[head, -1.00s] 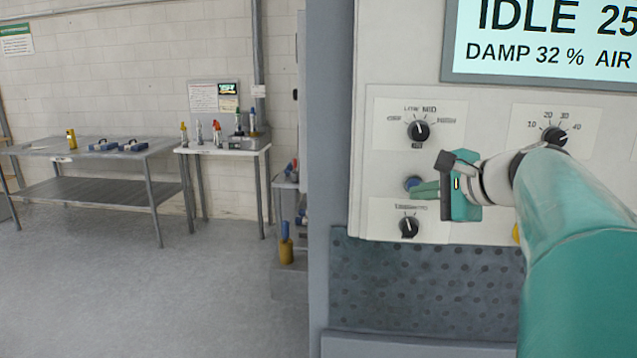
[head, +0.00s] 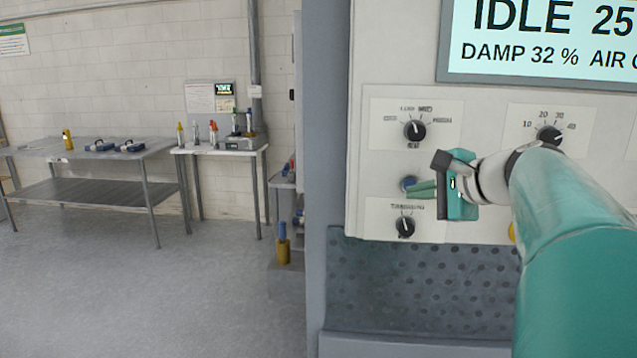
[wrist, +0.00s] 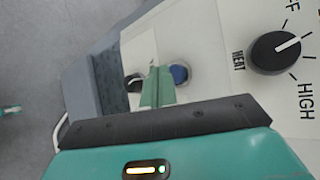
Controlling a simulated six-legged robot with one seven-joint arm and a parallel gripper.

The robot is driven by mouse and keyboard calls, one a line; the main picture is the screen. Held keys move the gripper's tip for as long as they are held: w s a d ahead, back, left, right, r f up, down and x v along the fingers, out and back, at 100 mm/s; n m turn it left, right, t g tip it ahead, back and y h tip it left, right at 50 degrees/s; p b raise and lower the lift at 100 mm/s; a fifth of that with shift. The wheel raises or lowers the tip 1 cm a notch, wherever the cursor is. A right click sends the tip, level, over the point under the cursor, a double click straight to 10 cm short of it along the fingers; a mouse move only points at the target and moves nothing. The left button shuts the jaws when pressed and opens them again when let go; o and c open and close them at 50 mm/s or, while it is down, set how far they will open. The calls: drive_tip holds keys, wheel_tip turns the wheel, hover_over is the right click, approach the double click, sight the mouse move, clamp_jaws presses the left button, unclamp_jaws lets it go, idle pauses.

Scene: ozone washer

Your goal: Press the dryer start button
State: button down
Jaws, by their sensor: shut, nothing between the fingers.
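A round blue button (head: 409,184) sits on the pale control panel (head: 372,222) between two black knobs. My gripper (head: 411,189) is shut and empty, its green fingers pointing left at the panel. In the head view the fingertips overlap the lower part of the button. In the wrist view the blue button (wrist: 179,75) shows just right of the fingertips (wrist: 158,78). I cannot tell whether they touch it or the panel. No lettering for the button is readable. The display (head: 545,38) above reads IDLE, 25 and DAMP 32 %.
The heat knob (head: 414,131) is above the button and another knob (head: 405,227) is below it. A third knob (head: 549,135) is to the right. A perforated grey surface (head: 425,280) lies under the panel. Tables with tools stand at the far left, with open floor before them.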

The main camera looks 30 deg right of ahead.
drive_tip(key=shift+w+d, duration=0.2)
drive_tip(key=shift+w, duration=0.15)
drive_tip(key=shift+w+d, duration=0.3)
drive_tip(key=shift+w, duration=0.1)
idle(1.0)
idle(0.3)
drive_tip(key=shift+s+a, duration=0.5)
drive_tip(key=shift+s, duration=0.25)
drive_tip(key=shift+s+a, duration=0.75)
drive_tip(key=shift+s, duration=0.3)
drive_tip(key=shift+s+a, duration=0.7)
drive_tip(key=shift+s, duration=0.3)
